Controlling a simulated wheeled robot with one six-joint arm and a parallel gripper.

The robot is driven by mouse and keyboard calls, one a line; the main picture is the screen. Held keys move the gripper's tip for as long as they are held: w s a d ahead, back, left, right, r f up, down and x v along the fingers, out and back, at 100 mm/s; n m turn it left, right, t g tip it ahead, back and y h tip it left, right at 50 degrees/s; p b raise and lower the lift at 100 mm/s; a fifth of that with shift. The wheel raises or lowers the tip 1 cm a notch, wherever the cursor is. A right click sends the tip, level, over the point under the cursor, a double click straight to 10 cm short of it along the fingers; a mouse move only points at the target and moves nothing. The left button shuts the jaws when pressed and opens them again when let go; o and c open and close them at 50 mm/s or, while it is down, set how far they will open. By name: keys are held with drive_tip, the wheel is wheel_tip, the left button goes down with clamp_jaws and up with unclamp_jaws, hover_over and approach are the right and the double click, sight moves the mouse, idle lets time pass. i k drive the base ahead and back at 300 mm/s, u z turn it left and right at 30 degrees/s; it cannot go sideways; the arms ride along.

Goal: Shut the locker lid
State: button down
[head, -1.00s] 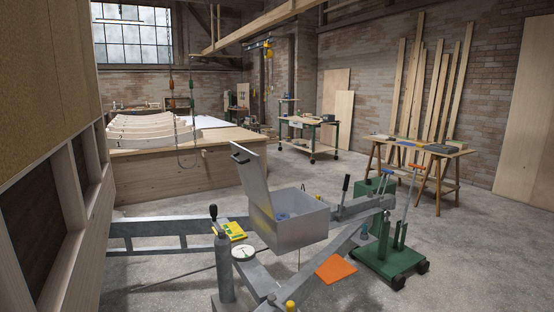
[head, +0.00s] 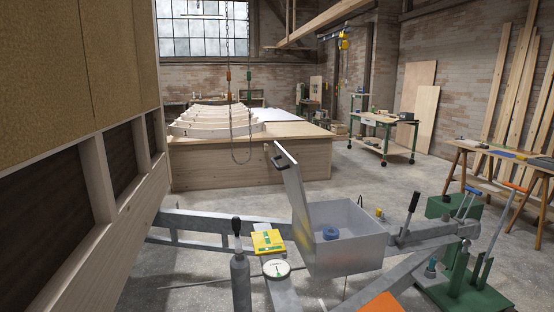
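The grey metal locker (head: 348,249) sits on the trailer's drawbar frame, right of the middle in the head view. Its lid (head: 297,209) stands raised on the left side, tilted a little back past upright, with a dark handle (head: 279,156) near its top edge. The locker's inside is partly visible and holds a blue round object (head: 331,232). My gripper does not show in the head view.
A jockey wheel post (head: 240,275) and a round gauge (head: 277,268) stand left of the locker. A yellow-green case (head: 268,242) lies on the frame. A green wheeled jack (head: 467,290) is at right, an orange sheet (head: 381,303) below. Open floor lies behind, before the wooden bench (head: 250,163).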

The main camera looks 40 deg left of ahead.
sight(289, 167)
drive_tip(key=u, duration=0.3)
drive_tip(key=i, duration=0.6)
drive_tip(key=u, duration=1.05)
drive_tip(key=i, duration=0.45)
drive_tip(key=u, duration=0.5)
